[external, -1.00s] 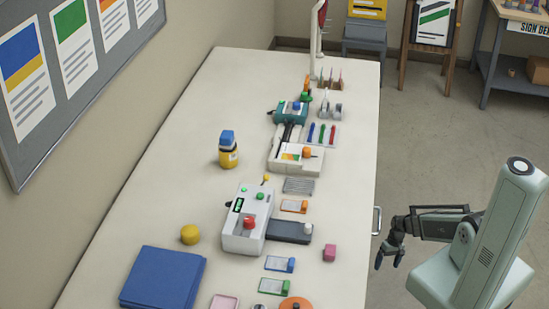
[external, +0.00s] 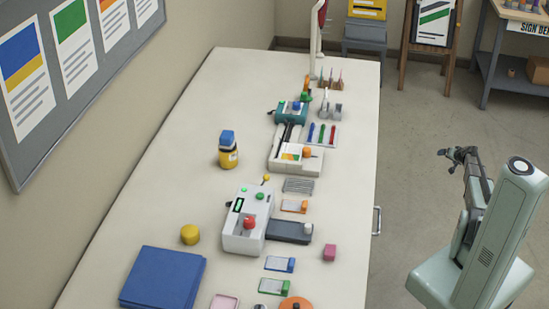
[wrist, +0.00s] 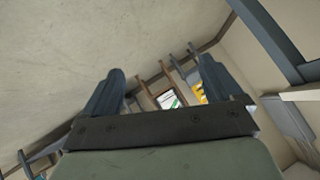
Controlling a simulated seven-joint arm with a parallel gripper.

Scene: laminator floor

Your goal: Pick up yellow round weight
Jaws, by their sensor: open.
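The yellow round weight (external: 190,234) sits on the left part of the white table, behind a blue folder and left of the white laminator. It is not visible in the wrist view. My gripper (external: 456,154) is raised off the table's right side, above the floor and far from the weight. In the wrist view my gripper (wrist: 160,80) shows two dark fingers spread apart with nothing between them.
The blue folder (external: 163,279) lies in front of the weight. The laminator (external: 245,220) with a red knob stands to its right. A yellow bottle with a blue cap (external: 228,150) stands farther back. Bare table surrounds the weight. Several small items line the table's right side.

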